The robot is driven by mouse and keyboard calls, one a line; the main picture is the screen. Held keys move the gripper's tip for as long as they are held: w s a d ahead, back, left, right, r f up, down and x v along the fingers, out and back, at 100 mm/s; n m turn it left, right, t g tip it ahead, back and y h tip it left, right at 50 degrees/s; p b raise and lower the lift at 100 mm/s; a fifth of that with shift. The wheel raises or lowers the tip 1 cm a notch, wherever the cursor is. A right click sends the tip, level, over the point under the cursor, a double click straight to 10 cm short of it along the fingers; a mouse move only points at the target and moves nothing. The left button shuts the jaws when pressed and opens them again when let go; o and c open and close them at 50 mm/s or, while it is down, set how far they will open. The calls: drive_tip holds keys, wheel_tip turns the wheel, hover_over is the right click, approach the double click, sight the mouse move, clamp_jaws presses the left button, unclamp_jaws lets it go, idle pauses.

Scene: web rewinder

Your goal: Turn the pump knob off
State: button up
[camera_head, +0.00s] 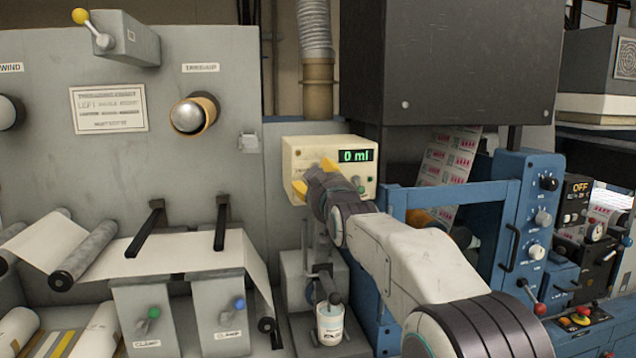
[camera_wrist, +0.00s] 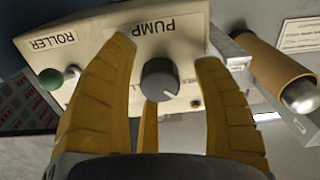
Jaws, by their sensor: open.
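The cream pump control box (camera_head: 342,150) with a green "0 ml" display (camera_head: 356,156) is on the grey machine's front in the head view. In the wrist view, which is upside down, the dark grey pump knob (camera_wrist: 160,79) sits below the label "PUMP", with a pale mark on its lower right. My gripper (camera_head: 314,177) is at the box's left part and hides the knob in the head view. In the wrist view, my gripper (camera_wrist: 167,52) is open, its yellow fingers spread either side of the knob with visible gaps. Contact with the panel is unclear.
A green-tipped roller switch (camera_wrist: 52,78) is on the same panel, left of my fingers. A metal-ended tan roller (camera_wrist: 285,80) is at the right. A pump stand with a white container (camera_head: 330,322) stands below the box. A blue frame (camera_head: 470,195) is to the right.

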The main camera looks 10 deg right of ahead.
drive_tip(key=c, duration=1.2)
drive_tip(key=m+b, duration=0.2)
drive_tip(key=m, duration=0.2)
drive_tip(key=shift+f+b, duration=0.1)
drive_tip(key=shift+b, duration=0.2)
drive_tip(key=m+b, duration=0.1)
drive_tip(key=m, duration=0.3)
drive_tip(key=shift+m, duration=0.5)
drive_tip(key=o, duration=1.2)
